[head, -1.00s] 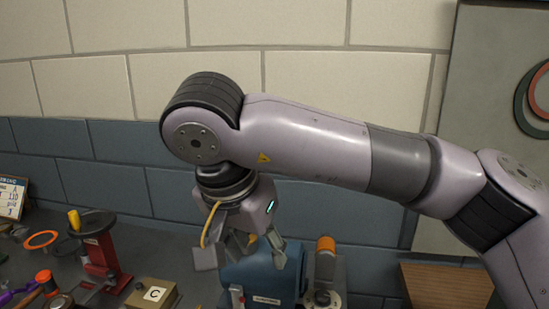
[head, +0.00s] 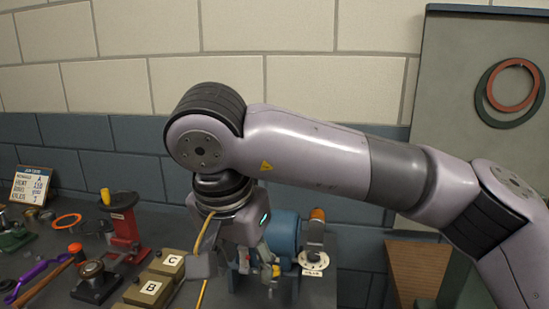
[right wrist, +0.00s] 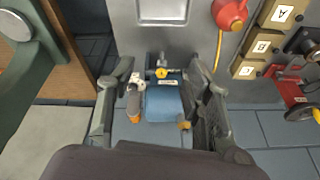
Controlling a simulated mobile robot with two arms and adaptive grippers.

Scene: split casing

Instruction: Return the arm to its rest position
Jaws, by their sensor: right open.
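My right arm comes in from the right in the head view. Its gripper (head: 235,264) hangs below the wrist, in front of and left of a blue machine casing (head: 283,232). In the right wrist view the gripper (right wrist: 160,80) has its two fingers wide apart. The blue casing (right wrist: 165,103) shows between them, with a yellow knob and an orange-tipped part beside it. Nothing is seen held. The gripper partly hides the casing in the head view. My left gripper is not in view.
Boxes marked C (head: 171,262) and B (head: 150,289), a red stand (head: 123,228) and an orange ring (head: 67,221) lie left on the dark bench. A yellow cable (head: 204,292) runs below the gripper.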

